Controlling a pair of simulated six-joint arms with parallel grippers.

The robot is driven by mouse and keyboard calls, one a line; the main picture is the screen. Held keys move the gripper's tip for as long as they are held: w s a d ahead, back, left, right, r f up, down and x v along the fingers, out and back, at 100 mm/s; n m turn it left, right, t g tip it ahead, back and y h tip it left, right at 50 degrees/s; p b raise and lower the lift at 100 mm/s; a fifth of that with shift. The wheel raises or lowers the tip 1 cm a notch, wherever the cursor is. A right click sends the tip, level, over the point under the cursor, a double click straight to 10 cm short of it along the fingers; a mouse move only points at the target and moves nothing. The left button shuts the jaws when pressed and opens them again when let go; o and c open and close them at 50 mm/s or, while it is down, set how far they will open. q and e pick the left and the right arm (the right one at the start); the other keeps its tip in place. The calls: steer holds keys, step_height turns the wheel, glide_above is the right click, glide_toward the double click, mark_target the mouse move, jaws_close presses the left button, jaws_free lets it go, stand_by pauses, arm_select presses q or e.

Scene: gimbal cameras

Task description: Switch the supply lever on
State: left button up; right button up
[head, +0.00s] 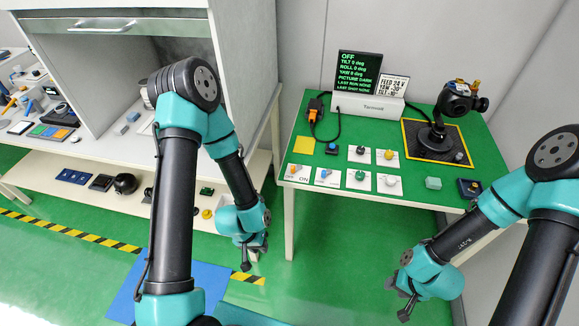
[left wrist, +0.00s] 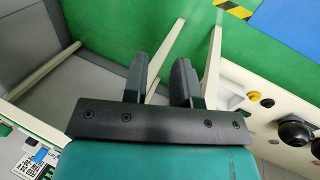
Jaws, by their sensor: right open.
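An orange-handled lever (head: 296,169) stands on a white plate marked OFF and ON, at the front left corner of the green table. Its handle appears on the OFF side. A blue-handled switch (head: 325,173) sits on a similar plate to its right. A black display (head: 358,73) behind shows OFF at the top in green. My left gripper (head: 252,262) hangs below and left of the lever, apart from it; its fingers (left wrist: 160,82) are apart and empty in the left wrist view. My right gripper (head: 400,297) is open and empty in front of the table, clear of the lever.
A grey cabinet (head: 110,50) stands left, with a low shelf of parts.

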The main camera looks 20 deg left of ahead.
arm_select(q)
steer(key=w+r, duration=0.1)
steer(key=w, duration=0.3)
steer(key=w+r+n, duration=0.1)
steer(key=w+r, duration=0.1)
steer(key=w, duration=0.2)
steer(key=w+r+n, duration=0.1)
steer(key=w+r, duration=0.1)
steer(key=w, duration=0.2)
steer(key=shift+w+d+r, duration=0.2)
steer(key=shift+w+d, duration=0.1)
steer(key=shift+w, duration=0.05)
jaws_close()
steer(key=w+r, duration=0.3)
steer(key=w+d+r+n, duration=0.1)
steer(key=w+r, duration=0.3)
steer(key=w+r+n+h, duration=0.1)
steer(key=w+r, duration=0.2)
steer(key=r, duration=0.1)
steer(key=shift+w+d+t, duration=0.15)
steer(key=shift+d+t, duration=0.15)
steer(key=shift+d, duration=0.05)
steer(key=shift+w+a+n, duration=0.1)
steer(key=shift+a+n, duration=0.2)
steer(key=shift+n, duration=0.4)
steer(key=w+a+r+n+g, duration=0.2)
steer(key=w+a+r+n, duration=0.2)
steer(key=r+n, duration=0.3)
steer(key=shift+w+a+r+n+y, duration=0.3)
steer(key=shift+n, duration=0.2)
